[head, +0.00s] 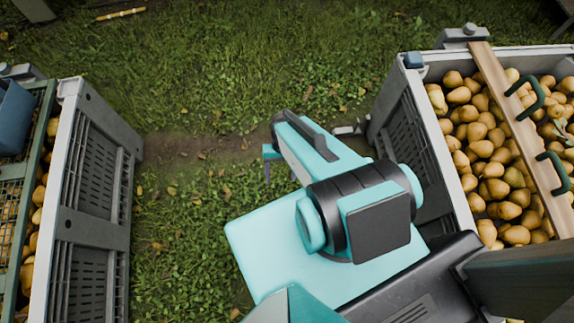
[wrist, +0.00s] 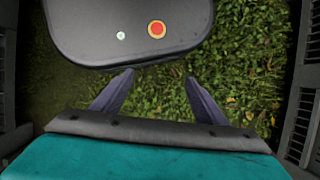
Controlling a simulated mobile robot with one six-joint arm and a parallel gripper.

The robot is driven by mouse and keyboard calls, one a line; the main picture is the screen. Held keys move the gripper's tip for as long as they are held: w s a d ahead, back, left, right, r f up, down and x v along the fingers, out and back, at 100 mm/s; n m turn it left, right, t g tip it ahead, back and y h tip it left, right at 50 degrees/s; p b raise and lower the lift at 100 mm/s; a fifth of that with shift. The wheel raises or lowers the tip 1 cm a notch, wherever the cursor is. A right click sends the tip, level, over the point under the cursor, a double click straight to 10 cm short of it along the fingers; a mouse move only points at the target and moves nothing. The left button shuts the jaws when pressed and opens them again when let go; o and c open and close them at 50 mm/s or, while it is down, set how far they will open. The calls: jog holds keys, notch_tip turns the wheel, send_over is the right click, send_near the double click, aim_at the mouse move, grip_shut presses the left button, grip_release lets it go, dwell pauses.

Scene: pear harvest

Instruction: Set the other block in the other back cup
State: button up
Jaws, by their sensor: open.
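My gripper (wrist: 159,76) shows in the wrist view with its two dark fingers spread apart and nothing but grass between them. In the head view my arm hides most of it. In the head view, a small blue block (head: 413,60) sits at the back left corner of the right crate (head: 460,193). A grey fitting with a knob (head: 469,32) stands farther back on that crate's rim. The left crate (head: 97,185) has a pale, cup-like corner top (head: 71,88) at its back. I cannot tell for sure which fittings are the task's cups.
Pears (head: 490,160) fill the right crate, and a wooden board (head: 515,125) with green handles lies across it. A blue container (head: 12,115) stands at the far left. Open grass (head: 210,80) lies between the crates. A yellow stick (head: 121,14) lies at the back.

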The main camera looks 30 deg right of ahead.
jog(key=shift+s+d+n+g+h, duration=0.15)
jog(key=shift+s+n+g+h, duration=0.35)
jog(key=shift+s+n, duration=0.55)
jog(key=shift+s+d+n+g+h, duration=0.15)
jog(key=shift+s+n+g+h, duration=0.15)
jog(key=shift+s+n+h, duration=0.55)
jog(key=shift+s+y, duration=0.2)
jog(key=shift+y, duration=0.05)
